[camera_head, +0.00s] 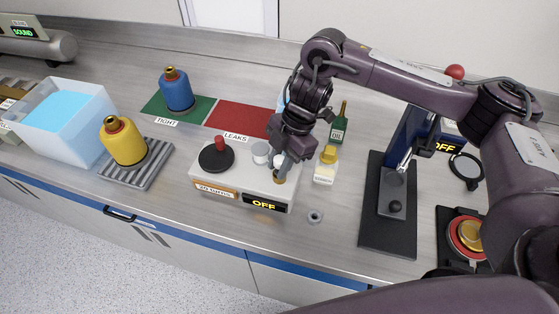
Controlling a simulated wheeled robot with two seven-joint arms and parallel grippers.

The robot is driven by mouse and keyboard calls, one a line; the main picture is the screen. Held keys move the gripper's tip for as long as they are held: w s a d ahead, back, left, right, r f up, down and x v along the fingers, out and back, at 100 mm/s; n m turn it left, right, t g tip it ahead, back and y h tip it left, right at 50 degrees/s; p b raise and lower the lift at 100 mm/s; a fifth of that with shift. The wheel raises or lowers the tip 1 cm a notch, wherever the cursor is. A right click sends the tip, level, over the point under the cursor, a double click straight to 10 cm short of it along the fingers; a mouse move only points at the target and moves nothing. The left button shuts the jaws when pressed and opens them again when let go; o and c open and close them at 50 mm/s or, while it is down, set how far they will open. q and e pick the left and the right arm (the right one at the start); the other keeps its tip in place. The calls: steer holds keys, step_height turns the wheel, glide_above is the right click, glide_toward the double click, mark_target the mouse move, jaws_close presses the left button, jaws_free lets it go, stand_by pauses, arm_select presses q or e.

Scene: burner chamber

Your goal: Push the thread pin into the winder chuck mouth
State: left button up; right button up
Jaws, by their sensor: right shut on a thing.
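My right gripper (283,160) reaches in from the right and points down over the right end of a white box (232,181). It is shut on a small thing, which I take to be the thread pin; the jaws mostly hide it. A brass-coloured round fitting (280,179), seemingly the winder chuck mouth, shows on the box top just under the fingertips. Whether the pin touches it or is inside it, I cannot tell. The box front carries a display reading OFF (264,205). My left gripper is not in view.
A black disc with a red knob (216,156) and a white cup (261,152) stand on the box. A green bottle (338,127) and a yellow-capped bottle (326,167) are close by. A small grey ring (315,216) lies in front. A dark-based stand (390,205) is right.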

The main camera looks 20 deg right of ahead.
steer(key=shift+f, duration=0.2)
steer(key=o, duration=1)
steer(key=shift+o, duration=0.2)
steer(key=shift+v, duration=3.9)
